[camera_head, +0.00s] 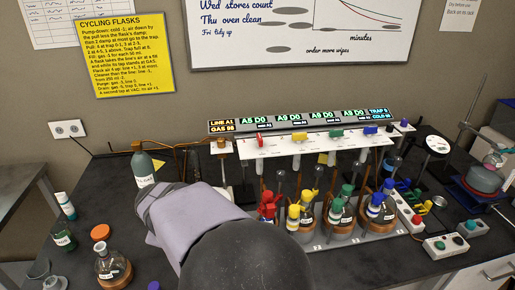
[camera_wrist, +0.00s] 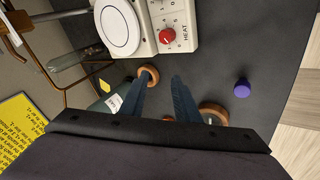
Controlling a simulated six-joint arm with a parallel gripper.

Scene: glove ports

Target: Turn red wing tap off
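A red wing tap (camera_head: 260,138) sits at the left end of the white manifold panel (camera_head: 310,146), left of yellow, green and blue taps. A flask below also carries a red fitting (camera_head: 267,206); I cannot tell its exact shape. The way the taps are turned is too small to read surely. My arm reaches forward left of the flasks and hides its own gripper in the head view. In the wrist view my gripper (camera_wrist: 162,77) is open, its two dark blue fingers apart with nothing between them. No red wing tap shows in the wrist view.
Flasks with yellow (camera_head: 307,207), green (camera_head: 345,202) and blue (camera_head: 375,208) fittings stand close together beneath the panel. A grey-green bottle (camera_head: 143,167) stands near my arm. The wrist view shows a white hotplate with a red knob (camera_wrist: 167,36) and a purple cap (camera_wrist: 242,88).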

